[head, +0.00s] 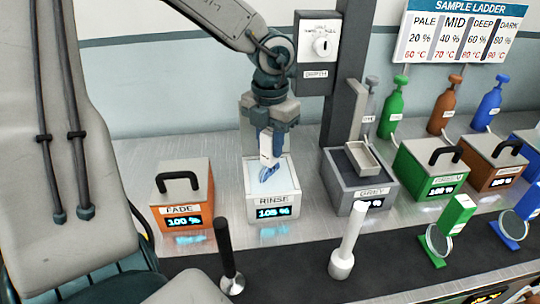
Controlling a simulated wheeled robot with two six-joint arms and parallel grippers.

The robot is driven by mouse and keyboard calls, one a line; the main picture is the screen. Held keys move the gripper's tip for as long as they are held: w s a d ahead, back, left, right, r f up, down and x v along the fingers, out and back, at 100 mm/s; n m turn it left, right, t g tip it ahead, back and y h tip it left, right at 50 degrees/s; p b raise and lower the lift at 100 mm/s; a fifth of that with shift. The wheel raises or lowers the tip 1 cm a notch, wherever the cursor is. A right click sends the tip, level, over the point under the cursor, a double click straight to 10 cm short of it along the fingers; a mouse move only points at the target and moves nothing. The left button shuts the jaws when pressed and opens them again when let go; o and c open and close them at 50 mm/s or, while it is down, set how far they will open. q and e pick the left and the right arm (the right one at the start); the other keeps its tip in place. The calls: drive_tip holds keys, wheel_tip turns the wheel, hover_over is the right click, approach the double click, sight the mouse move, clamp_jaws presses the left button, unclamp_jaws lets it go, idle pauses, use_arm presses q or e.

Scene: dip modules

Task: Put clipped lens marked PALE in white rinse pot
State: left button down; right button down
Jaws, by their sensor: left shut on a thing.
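The white rinse pot (273,207) stands on the metal bench, labelled RINSE with a 105 % display. My left gripper (267,128) points down above it, shut on a white clip (267,147). A blue lens (268,174) hangs edge-on from the clip over the pot's pale blue open top. I cannot tell whether the lens touches the liquid, and no mark on the clip is readable. My right gripper is not in view.
A lidded orange FADE pot (181,219) stands left of the rinse pot. A GREY pot (348,195) with a small tray stands right, beside a dark post. Lidded green (430,185) and brown pots stand beyond. Green (438,241) and blue clipped lenses stand on the dark front strip.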

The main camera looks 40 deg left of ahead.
sight(270, 157)
use_arm(q)
drive_tip(key=f, duration=0.3)
drive_tip(key=shift+s+d, duration=0.1)
drive_tip(key=shift+s, duration=0.15)
drive_tip(key=shift+w+f, duration=0.2)
drive_tip(key=shift+f, duration=0.2)
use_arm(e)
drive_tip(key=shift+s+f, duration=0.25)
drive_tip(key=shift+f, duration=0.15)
use_arm(q)
drive_tip(key=shift+s, duration=0.1)
drive_tip(key=shift+f, duration=0.1)
drive_tip(key=c, duration=1.1)
unclamp_jaws()
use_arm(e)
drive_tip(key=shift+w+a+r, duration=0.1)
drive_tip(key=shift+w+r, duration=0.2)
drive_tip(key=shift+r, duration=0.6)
